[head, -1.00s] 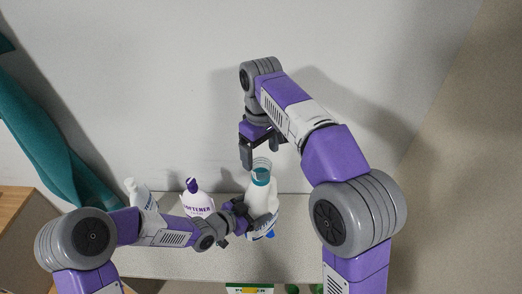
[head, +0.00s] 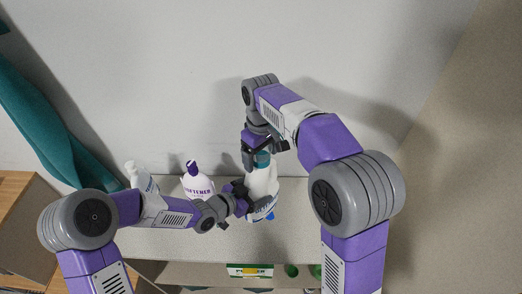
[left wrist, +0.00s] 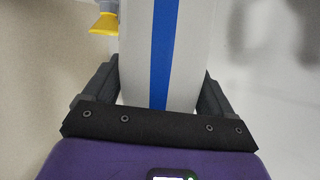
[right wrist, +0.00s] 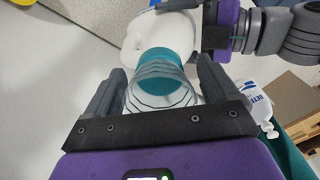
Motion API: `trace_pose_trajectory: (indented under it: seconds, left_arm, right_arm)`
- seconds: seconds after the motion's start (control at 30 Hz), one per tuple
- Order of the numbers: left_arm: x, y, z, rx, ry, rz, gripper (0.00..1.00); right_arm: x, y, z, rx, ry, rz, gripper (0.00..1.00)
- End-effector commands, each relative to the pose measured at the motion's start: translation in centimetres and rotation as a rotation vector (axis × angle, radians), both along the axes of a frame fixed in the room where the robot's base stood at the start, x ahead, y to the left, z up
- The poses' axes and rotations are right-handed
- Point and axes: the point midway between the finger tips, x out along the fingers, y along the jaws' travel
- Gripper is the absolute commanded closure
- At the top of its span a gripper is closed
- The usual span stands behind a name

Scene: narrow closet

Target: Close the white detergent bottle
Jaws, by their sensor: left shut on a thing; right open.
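The white bottle (head: 262,184) with a teal neck (head: 263,158) and a blue-marked label stands upright at the shelf's right part. My left gripper (head: 243,200) is shut on its body; in the left wrist view the white side with a blue stripe (left wrist: 165,55) fills the jaws. My right gripper (head: 256,150) is over the bottle's top, open. In the right wrist view a clear ribbed cap (right wrist: 160,88) is over the teal neck and lies between the open fingers. In the head view the right gripper hides most of the cap. I cannot tell whether it is screwed down.
A white softener bottle (head: 197,183) with a purple cap stands to the left. Another white bottle (head: 146,180) is farther left, partly behind my left arm. Teal cloth (head: 50,130) hangs at the left. A lower shelf holds a yellow-green box (head: 250,271) and green items (head: 291,270).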

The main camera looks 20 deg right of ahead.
Motion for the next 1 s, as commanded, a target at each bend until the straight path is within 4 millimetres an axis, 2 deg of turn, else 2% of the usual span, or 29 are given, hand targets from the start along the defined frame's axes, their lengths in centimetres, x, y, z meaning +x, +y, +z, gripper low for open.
trace_pose_trajectory:
  seconds: [0.1, 0.13, 0.4, 0.5, 0.7, 0.73, 0.9, 1.0]
  left_arm:
    - [-0.03, 0.04, -0.13, 0.003, 0.000, -0.001, 1.00]
    - [-0.03, 0.04, -0.13, 0.003, 0.000, -0.001, 1.00]
    - [-0.03, 0.04, -0.13, 0.003, 0.000, -0.001, 1.00]
    - [-0.03, 0.04, -0.13, 0.003, 0.000, -0.001, 1.00]
    - [-0.03, 0.04, -0.13, 0.003, 0.000, -0.001, 1.00]
    - [-0.03, 0.04, -0.13, 0.003, 0.000, -0.001, 1.00]
    - [-0.03, 0.04, -0.13, 0.003, 0.001, -0.001, 1.00]
    - [-0.03, 0.04, -0.13, 0.003, 0.001, -0.001, 1.00]
  right_arm:
    - [0.00, -0.01, 0.00, 0.000, 0.000, 0.000, 0.12]
    - [0.00, 0.00, 0.01, 0.000, 0.000, 0.000, 0.15]
    - [0.00, 0.00, 0.03, 0.000, 0.000, 0.000, 0.57]
    - [0.00, 0.00, 0.03, 0.000, 0.000, 0.000, 0.69]
    - [0.00, 0.01, 0.04, 0.001, 0.000, -0.012, 0.70]
    - [0.00, 0.01, 0.04, 0.001, 0.000, -0.012, 0.32]
    - [0.00, 0.01, 0.04, 0.000, 0.000, -0.012, 0.06]
    - [0.00, 0.00, 0.04, 0.000, 0.000, -0.012, 0.03]
